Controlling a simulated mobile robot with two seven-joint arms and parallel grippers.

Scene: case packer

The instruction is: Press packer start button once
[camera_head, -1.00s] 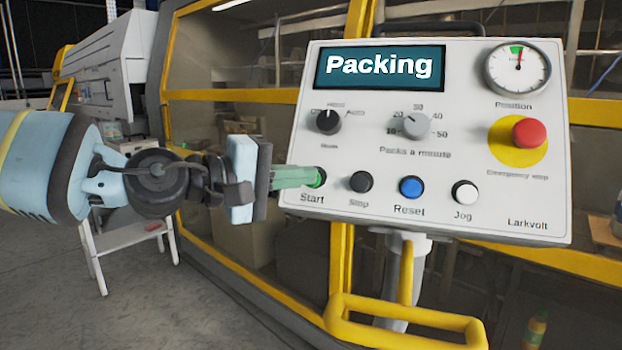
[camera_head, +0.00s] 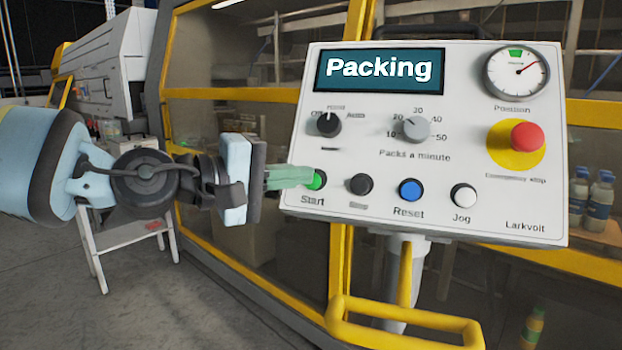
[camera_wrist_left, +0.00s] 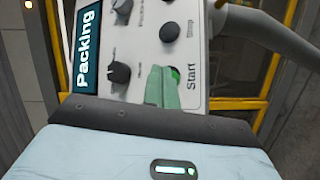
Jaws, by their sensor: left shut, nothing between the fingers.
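The green Start button (camera_head: 317,180) sits at the lower left of the white control panel (camera_head: 440,185), whose screen (camera_head: 380,68) reads "Packing". My left gripper (camera_head: 306,174) is shut and empty, its green fingertips just left of the Start button and overlapping its edge in the head view. In the left wrist view the shut fingers (camera_wrist_left: 162,88) lie beside the Start button (camera_wrist_left: 175,75), partly covering it. I cannot tell whether they touch it. My right gripper is not in view.
Stop (camera_head: 361,184), Reset (camera_head: 411,190) and Jog (camera_head: 464,195) buttons are in the same row. A red emergency stop (camera_head: 527,137) is at the right. A yellow rail (camera_head: 400,318) is below the panel. Bottles (camera_head: 600,195) stand behind the guard at right.

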